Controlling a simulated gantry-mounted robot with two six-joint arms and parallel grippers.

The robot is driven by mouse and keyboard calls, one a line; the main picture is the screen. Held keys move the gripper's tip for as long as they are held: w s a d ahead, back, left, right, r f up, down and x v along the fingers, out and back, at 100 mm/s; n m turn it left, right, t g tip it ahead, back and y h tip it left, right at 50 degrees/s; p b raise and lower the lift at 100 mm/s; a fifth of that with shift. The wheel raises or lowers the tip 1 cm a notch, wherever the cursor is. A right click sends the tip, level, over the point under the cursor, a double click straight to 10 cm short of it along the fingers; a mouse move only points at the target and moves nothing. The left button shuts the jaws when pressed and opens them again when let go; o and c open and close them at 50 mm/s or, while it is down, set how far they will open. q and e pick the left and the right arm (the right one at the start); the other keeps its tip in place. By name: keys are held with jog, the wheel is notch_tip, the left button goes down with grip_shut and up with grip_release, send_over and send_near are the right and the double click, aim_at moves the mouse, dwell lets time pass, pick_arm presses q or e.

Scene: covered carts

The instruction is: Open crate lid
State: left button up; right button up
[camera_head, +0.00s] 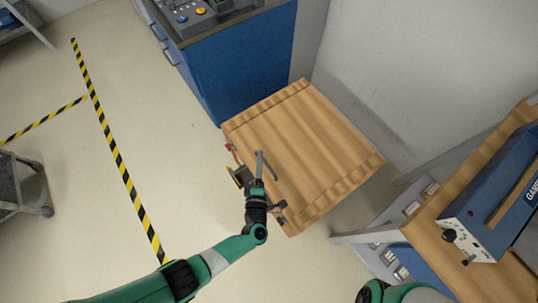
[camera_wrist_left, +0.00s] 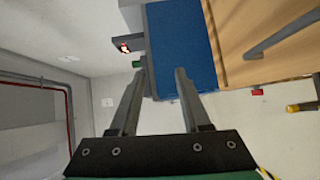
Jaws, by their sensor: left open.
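The wooden crate (camera_head: 320,130) stands on the floor in the middle of the head view, and its planked lid is down. My left gripper (camera_head: 260,156) is at the crate's left edge, open, with nothing seen between its fingers. In the left wrist view, the gripper (camera_wrist_left: 160,72) points past the crate (camera_wrist_left: 225,45) toward the blue cabinet. A grey bar (camera_wrist_left: 280,40), seemingly a handle, lies on the wood to the right of the fingers, apart from them. My right gripper is out of view.
A blue cabinet (camera_head: 245,65) with a control panel stands close behind the crate. A grey wall (camera_head: 380,100) is to its right. A wooden bench (camera_head: 485,185) with a blue box (camera_head: 500,185) stands at lower right. Floor left of the crate is clear to the striped tape (camera_head: 110,145).

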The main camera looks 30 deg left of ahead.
pick_arm(q)
jog(key=m+h+b, duration=0.2)
jog(key=b, duration=0.5)
send_near(265, 162)
jog(key=s, duration=0.2)
jog(key=b+x, duration=0.2)
jog(key=x, duration=0.1)
jog(key=b+x, duration=0.2)
jog(key=x, duration=0.2)
jog(key=d+b+x, duration=0.1)
jog(key=b+x, duration=0.1)
jog(key=x, duration=0.2)
jog(key=shift+w+a+f, duration=0.15)
jog(key=shift+w+f, duration=0.15)
jog(key=shift+f, duration=0.1)
jog(key=shift+w+a+r, duration=0.1)
jog(key=shift+w, duration=0.2)
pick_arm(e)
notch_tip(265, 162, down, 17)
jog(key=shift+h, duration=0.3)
pick_arm(q)
grip_shut()
jog(key=shift+r, duration=0.1)
